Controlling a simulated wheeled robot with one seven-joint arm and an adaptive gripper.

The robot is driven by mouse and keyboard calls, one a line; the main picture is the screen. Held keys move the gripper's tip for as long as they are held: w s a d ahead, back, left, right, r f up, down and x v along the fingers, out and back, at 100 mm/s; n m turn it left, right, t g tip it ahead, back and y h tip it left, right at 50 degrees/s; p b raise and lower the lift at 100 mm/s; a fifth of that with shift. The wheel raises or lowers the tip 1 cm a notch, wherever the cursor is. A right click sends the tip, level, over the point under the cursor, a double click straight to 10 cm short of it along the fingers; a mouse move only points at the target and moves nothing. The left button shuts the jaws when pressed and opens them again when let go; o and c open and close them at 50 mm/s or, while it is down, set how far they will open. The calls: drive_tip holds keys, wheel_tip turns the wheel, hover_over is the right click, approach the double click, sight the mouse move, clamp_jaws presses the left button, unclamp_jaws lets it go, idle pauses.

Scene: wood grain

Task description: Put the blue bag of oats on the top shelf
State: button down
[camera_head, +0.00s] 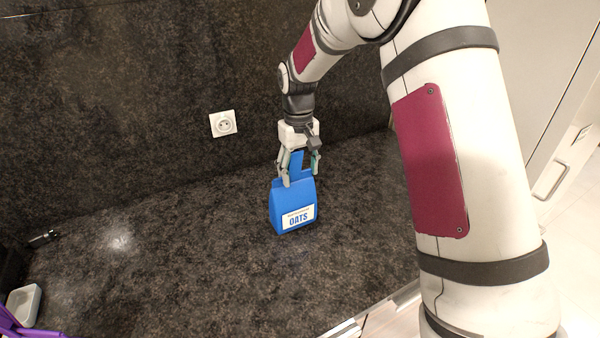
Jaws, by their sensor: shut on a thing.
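The blue bag of oats (290,195) is upright at the middle of the dark counter, with a white label reading OATS facing me. My gripper (300,172) comes down from above, and its fingers are shut on the upper part of the bag. The bag's base is at or just above the counter; I cannot tell if it touches. No shelf shows in this view.
The dark stone counter (180,260) is mostly clear around the bag. A dark wall with a white socket (223,123) stands behind it. A small white dish (24,304) and a purple object (15,325) are at the lower left. A pale door with a handle (565,175) is at the right.

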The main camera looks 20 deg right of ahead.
drive_tip(key=shift+f, duration=0.5)
drive_tip(key=shift+c, duration=2.4)
unclamp_jaws()
